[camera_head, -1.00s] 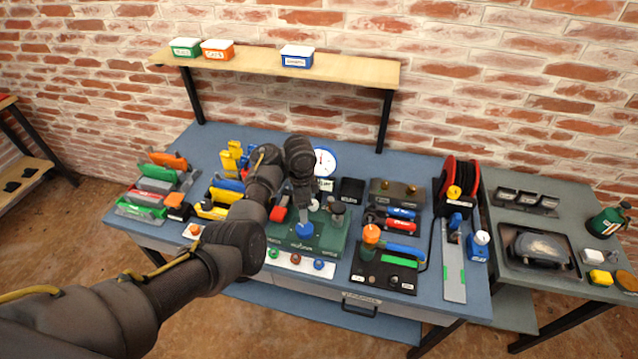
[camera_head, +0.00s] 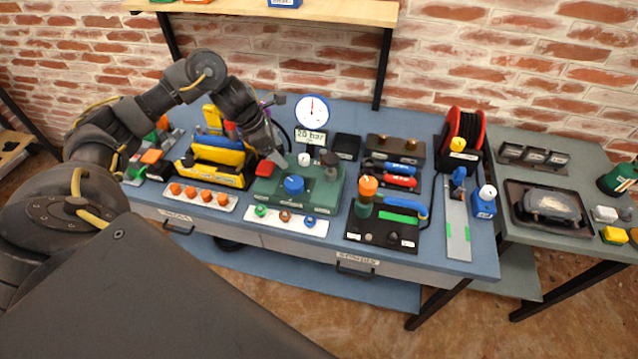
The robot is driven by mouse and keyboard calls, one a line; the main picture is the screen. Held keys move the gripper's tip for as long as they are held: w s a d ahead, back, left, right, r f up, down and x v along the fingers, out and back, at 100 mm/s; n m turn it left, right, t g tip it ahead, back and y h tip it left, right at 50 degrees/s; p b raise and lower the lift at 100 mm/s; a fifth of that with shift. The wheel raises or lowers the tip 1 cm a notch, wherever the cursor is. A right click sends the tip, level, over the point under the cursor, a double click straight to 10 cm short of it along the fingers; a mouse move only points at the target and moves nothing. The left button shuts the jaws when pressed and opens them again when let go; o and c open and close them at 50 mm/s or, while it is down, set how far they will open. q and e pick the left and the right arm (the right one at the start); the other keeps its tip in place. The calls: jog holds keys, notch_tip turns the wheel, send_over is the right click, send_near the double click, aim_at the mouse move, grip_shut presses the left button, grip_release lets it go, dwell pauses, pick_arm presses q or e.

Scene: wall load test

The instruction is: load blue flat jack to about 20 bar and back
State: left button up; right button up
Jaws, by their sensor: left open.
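A green pump block (camera_head: 325,197) stands on the blue bench, with a blue knob (camera_head: 294,184) on its front, a white knob (camera_head: 304,159) behind it and a dark knob (camera_head: 330,160) at the right. A red part (camera_head: 265,168) is at its left end. A round white gauge (camera_head: 312,110) stands behind, above a sign reading 20 bar (camera_head: 310,136); its needle is too small to read surely. My left gripper (camera_head: 277,157) is open, pointing down just above the red part; I cannot tell whether it touches. No blue flat jack can be made out surely. My right gripper is not in view.
A yellow tool rack (camera_head: 214,164) stands left of the pump. A white strip with coloured rings (camera_head: 287,221) lies in front. A black panel with an orange-topped cylinder (camera_head: 367,188) and a red cable reel (camera_head: 463,139) are to the right. A shelf (camera_head: 340,11) hangs behind.

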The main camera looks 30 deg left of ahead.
aim_at(293, 182)
pick_arm(q)
jog(key=d+f+p, duration=0.1)
jog(key=f, duration=0.2)
jog(key=d+f+m, duration=0.1)
jog(key=f, duration=0.3)
jog(key=d+f+m+g+p, duration=0.1)
jog(key=f, duration=0.3)
jog(key=shift+w+d+p, duration=0.15)
jog(key=shift+d+p, duration=0.1)
jog(key=shift+p, duration=0.1)
jog(key=shift+r, duration=0.1)
jog(key=c, duration=1)
